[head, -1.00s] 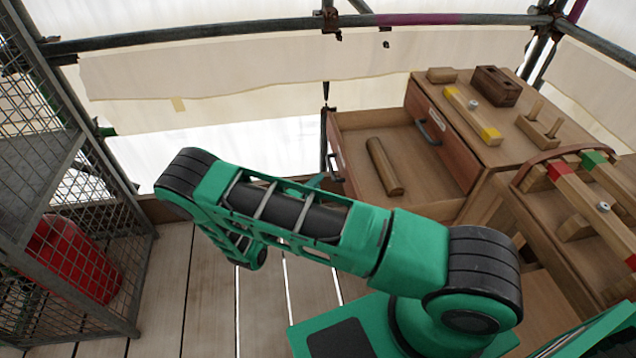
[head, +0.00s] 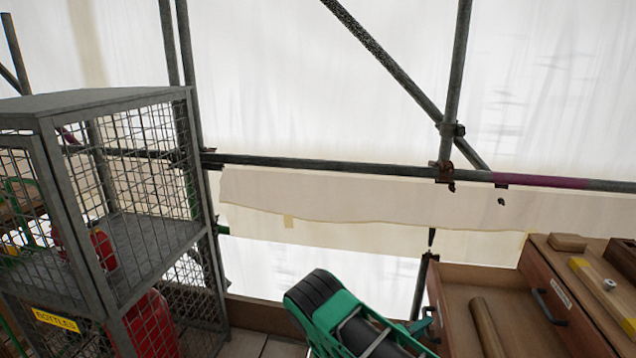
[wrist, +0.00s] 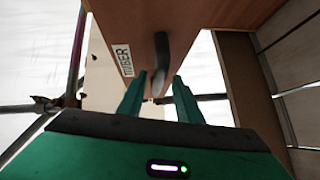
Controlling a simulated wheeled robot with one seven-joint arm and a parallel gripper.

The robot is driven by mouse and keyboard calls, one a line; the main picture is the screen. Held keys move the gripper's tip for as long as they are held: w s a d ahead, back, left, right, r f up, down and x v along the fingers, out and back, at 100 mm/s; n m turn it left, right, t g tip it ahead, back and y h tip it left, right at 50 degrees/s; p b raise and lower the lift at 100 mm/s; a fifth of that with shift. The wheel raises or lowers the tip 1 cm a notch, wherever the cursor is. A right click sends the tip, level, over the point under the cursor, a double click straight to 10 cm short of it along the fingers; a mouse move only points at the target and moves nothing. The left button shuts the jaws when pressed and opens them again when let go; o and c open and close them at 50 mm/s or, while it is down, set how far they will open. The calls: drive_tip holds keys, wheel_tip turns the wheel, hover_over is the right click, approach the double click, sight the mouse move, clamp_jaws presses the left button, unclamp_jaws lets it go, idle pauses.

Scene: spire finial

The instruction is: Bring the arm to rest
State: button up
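My arm (head: 345,318) shows at the bottom of the head view as a green link with a black joint, its lower part cut off by the frame. In the wrist view my gripper (wrist: 160,82) has its two green fingers apart, with a gap between them. A dark drawer handle (wrist: 161,58) on a wooden front labelled TIMBER shows just beyond and between the fingertips. I cannot tell whether they touch it. In the head view the open drawer (head: 462,318) is to the right of my arm, with a wooden rod (head: 487,325) lying in it.
A mesh cage (head: 125,215) with red bottles (head: 148,325) stands at the left. Scaffold tubes (head: 330,164) and pale sheeting close off the back. The wooden cabinet (head: 560,305), with blocks on top, stands at the right.

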drive_tip(key=shift+x, duration=1.2)
